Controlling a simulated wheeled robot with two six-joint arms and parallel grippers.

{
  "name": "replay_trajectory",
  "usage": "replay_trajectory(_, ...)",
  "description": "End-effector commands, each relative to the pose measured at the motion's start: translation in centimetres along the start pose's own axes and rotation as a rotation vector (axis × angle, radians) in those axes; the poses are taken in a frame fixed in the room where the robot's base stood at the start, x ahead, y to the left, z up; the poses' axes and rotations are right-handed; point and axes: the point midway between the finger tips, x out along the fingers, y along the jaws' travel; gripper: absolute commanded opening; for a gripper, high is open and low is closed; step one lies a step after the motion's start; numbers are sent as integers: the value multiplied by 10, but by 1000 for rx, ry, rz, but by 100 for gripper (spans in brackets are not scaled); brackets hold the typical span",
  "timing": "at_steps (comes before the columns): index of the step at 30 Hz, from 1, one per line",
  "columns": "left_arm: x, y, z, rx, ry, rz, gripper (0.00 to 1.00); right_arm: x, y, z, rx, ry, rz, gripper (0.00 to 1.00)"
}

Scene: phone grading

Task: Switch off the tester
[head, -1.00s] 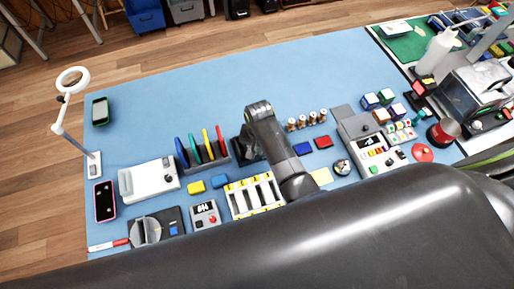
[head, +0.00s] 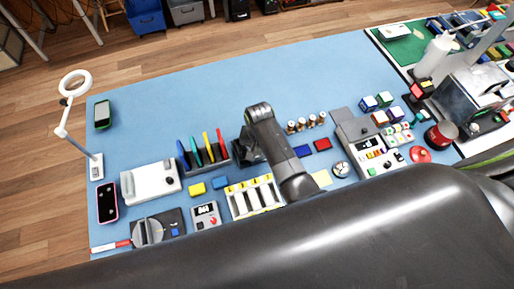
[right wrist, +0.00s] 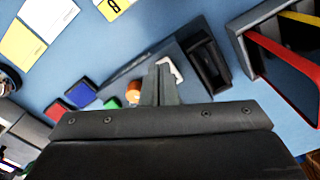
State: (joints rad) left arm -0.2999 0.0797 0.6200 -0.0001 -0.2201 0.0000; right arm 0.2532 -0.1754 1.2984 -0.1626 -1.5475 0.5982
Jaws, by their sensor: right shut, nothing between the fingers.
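A small grey box with a lit display and a red button (head: 206,215) stands at the front left of the blue mat, left of a white slotted tray; it looks like a tester. A larger pale unit with a small screen and coloured keys (head: 374,148) stands at the right; I cannot tell which is the tester. My right gripper is shut and empty, its fingertips in the right wrist view (right wrist: 163,82) close over a dark grey piece. In the head view my right arm hides most of it. My left gripper is not in view.
A rack of coloured plates (head: 205,150) stands left of my right arm. The white slotted tray (head: 255,197) is in front. A black slotted holder (right wrist: 208,62) is beside the fingertips. The mat's back (head: 250,80) is clear.

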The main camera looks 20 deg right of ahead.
Motion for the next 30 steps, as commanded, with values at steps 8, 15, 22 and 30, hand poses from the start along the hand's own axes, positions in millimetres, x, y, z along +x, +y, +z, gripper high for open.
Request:
replay_trajectory(8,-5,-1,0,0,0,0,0,-22,0,0,0,1,-2,0)
replay_trajectory(15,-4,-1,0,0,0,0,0,-42,0,0,0,1,-1,0)
replay_trajectory(22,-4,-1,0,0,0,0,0,-51,0,0,0,0,0,0)
replay_trajectory(30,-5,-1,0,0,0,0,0,-51,0,0,0,0,0,0)
